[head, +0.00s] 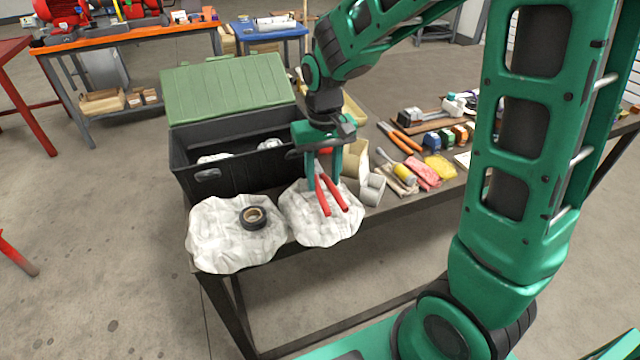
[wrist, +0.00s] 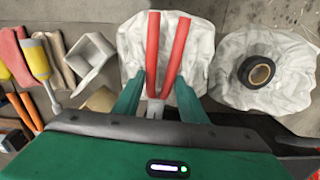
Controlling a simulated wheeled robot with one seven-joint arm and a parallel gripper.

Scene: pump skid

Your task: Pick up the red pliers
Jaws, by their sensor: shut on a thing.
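The red pliers (head: 331,191) hang with both red handles pointing down and toward the camera in the head view. My gripper (head: 324,172) is shut on them near their head, from above. In the wrist view the red handles (wrist: 166,55) spread in a V away from my green fingertips (wrist: 158,97), over a white crumpled cloth. The pliers' head is partly hidden by my gripper. I cannot tell for sure whether the handles touch the cloth (head: 318,232) below.
A black crate (head: 235,180) with a raised green lid stands at left. Another white cloth (head: 215,235) bears a black tape roll (head: 253,217). To the right are a grey angled piece (head: 373,190), a yellow-handled screwdriver (head: 404,173), red cloth (head: 421,172) and orange-handled pliers (head: 400,140).

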